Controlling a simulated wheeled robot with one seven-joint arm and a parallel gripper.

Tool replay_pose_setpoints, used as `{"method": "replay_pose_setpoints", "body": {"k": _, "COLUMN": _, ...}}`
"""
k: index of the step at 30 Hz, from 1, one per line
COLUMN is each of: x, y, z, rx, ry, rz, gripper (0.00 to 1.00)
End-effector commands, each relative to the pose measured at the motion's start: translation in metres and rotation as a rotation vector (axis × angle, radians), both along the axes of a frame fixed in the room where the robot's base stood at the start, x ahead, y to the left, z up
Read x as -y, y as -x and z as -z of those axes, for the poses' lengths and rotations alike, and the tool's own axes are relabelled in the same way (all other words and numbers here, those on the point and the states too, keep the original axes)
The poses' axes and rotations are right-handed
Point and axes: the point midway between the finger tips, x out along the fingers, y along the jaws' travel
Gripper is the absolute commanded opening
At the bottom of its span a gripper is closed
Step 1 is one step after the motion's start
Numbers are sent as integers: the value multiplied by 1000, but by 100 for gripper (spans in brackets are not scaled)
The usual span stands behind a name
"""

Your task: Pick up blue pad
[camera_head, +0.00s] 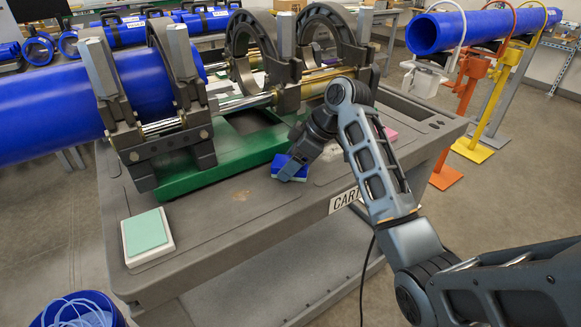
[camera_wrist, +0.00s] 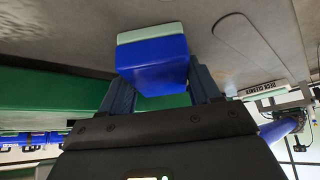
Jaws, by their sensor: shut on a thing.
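The blue pad (camera_head: 288,168) is a small block with a pale green layer on one face. In the head view it is at the front of the grey cart top (camera_head: 235,215), beside the green base of the fusion machine. My gripper (camera_head: 297,158) reaches down to it from the right and is shut on it. In the wrist view the blue pad (camera_wrist: 153,68) sits between the two fingers of my gripper (camera_wrist: 160,88). I cannot tell whether the pad touches the cart top.
The fusion machine (camera_head: 190,172) with its clamps and blue pipe (camera_head: 45,110) stands close behind my gripper. A pale green pad (camera_head: 146,232) lies on a white block at the cart's front left. A pink pad (camera_head: 390,134) is right of my arm. A blue bucket (camera_head: 45,318) stands at the lower left.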

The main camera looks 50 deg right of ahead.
Motion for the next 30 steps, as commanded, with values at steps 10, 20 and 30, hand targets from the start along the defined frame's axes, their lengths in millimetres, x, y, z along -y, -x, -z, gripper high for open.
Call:
{"method": "replay_pose_setpoints", "body": {"k": 10, "x": 0, "y": 0, "z": -8, "rx": 1, "ry": 1, "rz": 0, "gripper": 27}}
{"method": "replay_pose_setpoints", "body": {"k": 20, "x": 14, "y": 10, "z": -51, "rx": 3, "ry": 1, "rz": 5, "gripper": 27}}
{"method": "replay_pose_setpoints", "body": {"k": 30, "x": 62, "y": 53, "z": -94, "rx": 0, "ry": 1, "rz": 4, "gripper": 27}}
